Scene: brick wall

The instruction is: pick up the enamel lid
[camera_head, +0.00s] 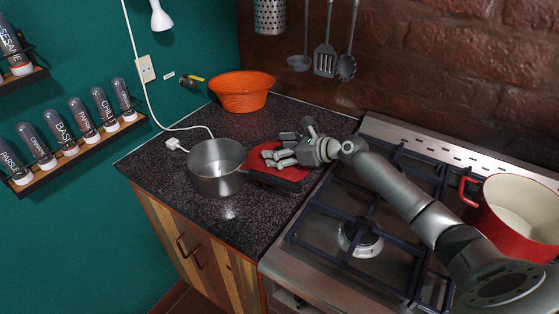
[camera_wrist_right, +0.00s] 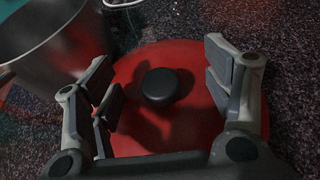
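The enamel lid (camera_head: 262,160) is red and lies on the dark speckled counter, just right of the steel saucepan. In the right wrist view the lid (camera_wrist_right: 190,62) shows as a red disc with a round black knob (camera_wrist_right: 159,86). My right gripper (camera_head: 272,157) is above the lid. In the right wrist view its fingers (camera_wrist_right: 162,85) are spread apart, with the knob visible between them and nothing gripped. In the head view my gripper hides part of the lid and its knob. My left gripper is in neither view.
The steel saucepan (camera_head: 217,167) stands left of the lid, its dark handle (camera_head: 273,179) reaching across in front of it. An orange bowl (camera_head: 242,92) is behind. The gas stove (camera_head: 300,244) with a red pot (camera_head: 516,215) is on the right. A white plug (camera_head: 173,144) lies behind the saucepan.

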